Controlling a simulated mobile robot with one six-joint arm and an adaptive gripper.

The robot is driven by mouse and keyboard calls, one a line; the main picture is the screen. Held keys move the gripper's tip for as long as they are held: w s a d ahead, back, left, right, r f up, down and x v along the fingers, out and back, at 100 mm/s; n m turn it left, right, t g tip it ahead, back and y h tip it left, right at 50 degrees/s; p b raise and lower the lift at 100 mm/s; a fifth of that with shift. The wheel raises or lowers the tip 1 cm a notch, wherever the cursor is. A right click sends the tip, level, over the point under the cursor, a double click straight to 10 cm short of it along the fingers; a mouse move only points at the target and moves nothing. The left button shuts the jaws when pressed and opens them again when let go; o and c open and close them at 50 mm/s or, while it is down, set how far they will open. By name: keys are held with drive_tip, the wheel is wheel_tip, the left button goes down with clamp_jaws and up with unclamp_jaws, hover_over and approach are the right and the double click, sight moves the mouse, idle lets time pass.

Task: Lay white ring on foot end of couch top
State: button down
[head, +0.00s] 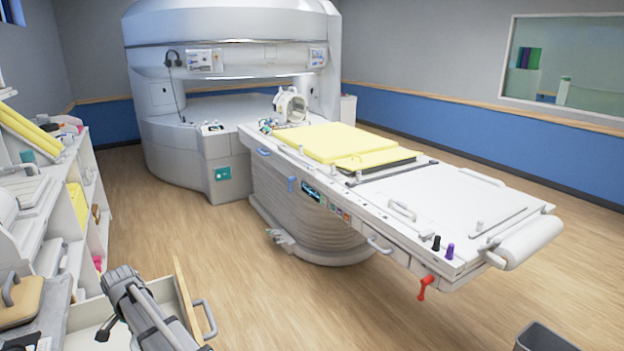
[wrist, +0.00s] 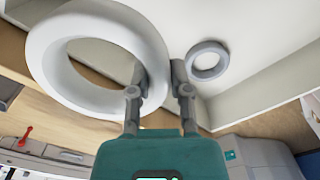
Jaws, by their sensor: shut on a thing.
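The large white ring (wrist: 40,45) fills the upper left of the wrist view. My gripper (wrist: 160,80) is shut on the ring's right-hand side, one finger on each side of its band. In the head view my arm reaches down at the lower left, and the ring and fingertips are hidden there. The couch top (head: 430,195) runs from the big magnet toward the right. Its near right end is a mostly bare white surface with a white roll (head: 530,242) across the edge. Yellow pads (head: 315,143) cover its middle.
The open drawer (head: 188,300) is at the lower left, and a smaller grey ring (wrist: 196,66) lies in it. Shelves (head: 90,190) stand on the left. On the couch's near edge are black and purple knobs (head: 450,251) and a red lever (head: 424,288). Open floor lies between.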

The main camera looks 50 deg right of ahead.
wheel_tip(320, 180, up, 19)
drive_tip(key=p, duration=1.7)
drive_tip(key=shift+f, duration=0.15)
drive_tip(key=shift+s+a, duration=0.1)
